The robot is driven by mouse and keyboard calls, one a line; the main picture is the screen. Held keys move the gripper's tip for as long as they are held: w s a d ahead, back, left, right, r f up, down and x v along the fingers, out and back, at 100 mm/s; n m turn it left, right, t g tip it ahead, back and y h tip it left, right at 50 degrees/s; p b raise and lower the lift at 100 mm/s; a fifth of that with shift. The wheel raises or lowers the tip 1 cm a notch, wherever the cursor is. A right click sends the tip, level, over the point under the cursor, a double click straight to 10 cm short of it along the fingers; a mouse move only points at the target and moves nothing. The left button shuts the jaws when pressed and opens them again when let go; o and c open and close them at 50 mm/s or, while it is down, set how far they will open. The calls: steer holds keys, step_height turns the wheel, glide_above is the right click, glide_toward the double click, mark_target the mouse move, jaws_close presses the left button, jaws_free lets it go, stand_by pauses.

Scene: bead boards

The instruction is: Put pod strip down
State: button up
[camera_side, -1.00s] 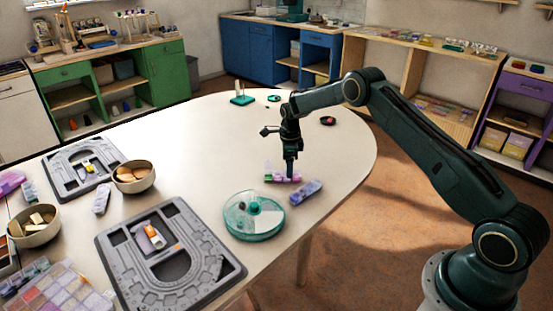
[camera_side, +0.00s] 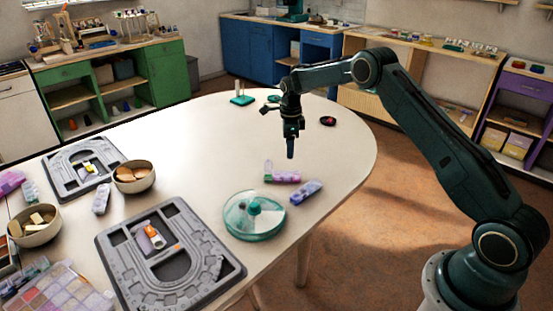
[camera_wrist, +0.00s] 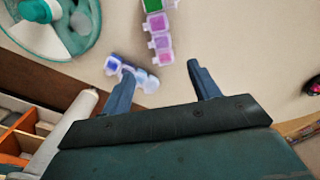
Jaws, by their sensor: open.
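A pink-purple pod strip (camera_side: 283,178) lies on the white table, left of a blue-lilac strip. It also shows in the wrist view (camera_wrist: 160,32), with a green pod toward the top edge. My gripper (camera_side: 291,153) points down above the table, clear of the pod strip. In the wrist view my gripper (camera_wrist: 160,68) has its two fingers wide apart with nothing held between them. The blue-lilac strip (camera_side: 306,191) lies close beside the pod strip and partly behind the left finger in the wrist view (camera_wrist: 145,82).
A round teal-rimmed container (camera_side: 255,233) stands at the left front of the strips. A grey bead board (camera_side: 215,285) is further left. A small dark dish (camera_side: 327,121) lies at the back right. The table right of the strips is clear.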

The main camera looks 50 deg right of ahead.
steer(key=s+a+r+n+t, duration=0.1)
steer(key=s+a+r+n, duration=0.3)
steer(key=r, duration=0.4)
steer(key=s+a+r+n+t, duration=0.1)
steer(key=s+a+r+n, duration=0.1)
steer(key=s+r+n, duration=0.35)
steer(key=s+a+r+n, duration=0.3)
steer(key=s+a+r, duration=0.15)
steer(key=r, duration=0.65)
steer(key=s+a+r+n+t, duration=0.15)
steer(key=s+n, duration=0.25)
steer(key=s, duration=0.4)
steer(key=s+a+r+n+t, duration=0.1)
steer(key=s+a+r+n, duration=0.15)
steer(key=s, duration=0.45)
steer(key=s+f+n, duration=0.2)
steer(key=s+n, duration=0.2)
steer(key=s, duration=0.2)
steer(key=s+a+f+n, duration=0.1)
steer(key=s+n, duration=0.3)
steer(key=s, duration=0.3)
steer(key=shift+a+f+t, duration=0.3)
steer(key=shift+f+t, duration=0.05)
steer(key=shift+t, duration=0.1)
steer(key=shift+w, duration=0.1)
steer(key=shift+c, duration=0.5)
steer(key=shift+w, duration=0.1)
